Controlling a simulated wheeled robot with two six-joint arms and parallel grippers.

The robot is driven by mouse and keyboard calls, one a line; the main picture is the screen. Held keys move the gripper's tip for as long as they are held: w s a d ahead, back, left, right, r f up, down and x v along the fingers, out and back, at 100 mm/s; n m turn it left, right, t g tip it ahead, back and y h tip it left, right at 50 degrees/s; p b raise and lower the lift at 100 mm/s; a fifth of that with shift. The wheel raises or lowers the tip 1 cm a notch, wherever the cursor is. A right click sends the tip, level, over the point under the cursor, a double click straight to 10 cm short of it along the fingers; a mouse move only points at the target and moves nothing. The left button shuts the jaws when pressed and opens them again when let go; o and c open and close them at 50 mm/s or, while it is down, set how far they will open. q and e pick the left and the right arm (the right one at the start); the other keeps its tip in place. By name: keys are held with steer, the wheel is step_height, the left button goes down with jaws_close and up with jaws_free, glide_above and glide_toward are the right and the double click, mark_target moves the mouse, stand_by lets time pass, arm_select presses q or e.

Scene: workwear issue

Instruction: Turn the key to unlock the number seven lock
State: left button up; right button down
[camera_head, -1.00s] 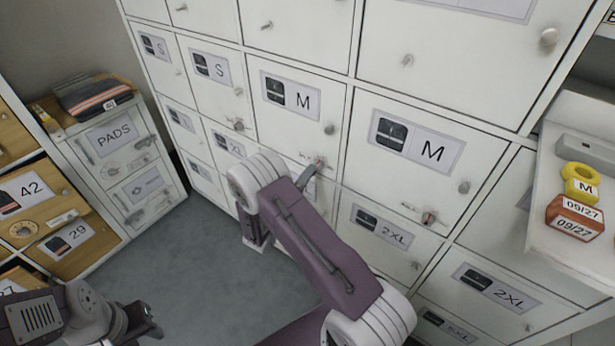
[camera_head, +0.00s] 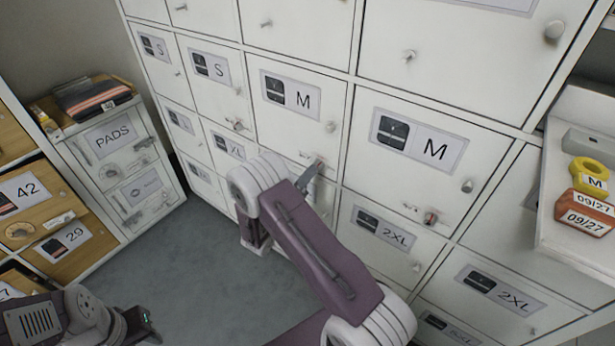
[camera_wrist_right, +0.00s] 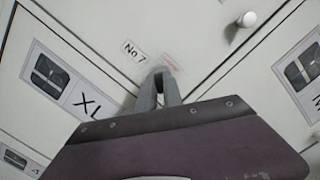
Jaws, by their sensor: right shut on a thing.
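The number seven lock is at the lower right of a white locker door marked M (camera_head: 268,112). In the right wrist view its "No 7" label (camera_wrist_right: 134,50) is beside a small plate with red print (camera_wrist_right: 170,62). My right gripper (camera_head: 316,168) is at this lock, its fingers (camera_wrist_right: 160,88) shut and pointing at the door. The fingers and the wrist housing hide the keyhole and nearly all of the key between them, so I cannot see the key's angle. The door looks closed. My left gripper (camera_head: 148,322) is low at left, away from the lockers; its jaw gap is unclear.
The neighbouring M door (camera_head: 400,170) has a similar lock with a red part (camera_head: 431,217). A round knob (camera_head: 331,127) stands out above my right gripper. The floor (camera_head: 190,260) is clear.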

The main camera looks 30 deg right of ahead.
steer(key=shift+d+m+b, duration=0.1)
steer(key=shift+m+b, duration=0.35)
steer(key=shift+m, duration=0.65)
steer(key=shift+r+m, duration=0.1)
steer(key=shift+m, duration=0.2)
steer(key=shift+h, duration=0.3)
steer(key=shift+m+b, duration=0.45)
steer(key=shift+m, duration=0.15)
steer(key=shift+d+m+g+b, duration=0.1)
steer(key=shift+m+g+b, duration=0.2)
steer(key=shift+m+b, duration=0.95)
steer(key=shift+m+h+p, duration=0.3)
steer(key=shift+m, duration=0.55)
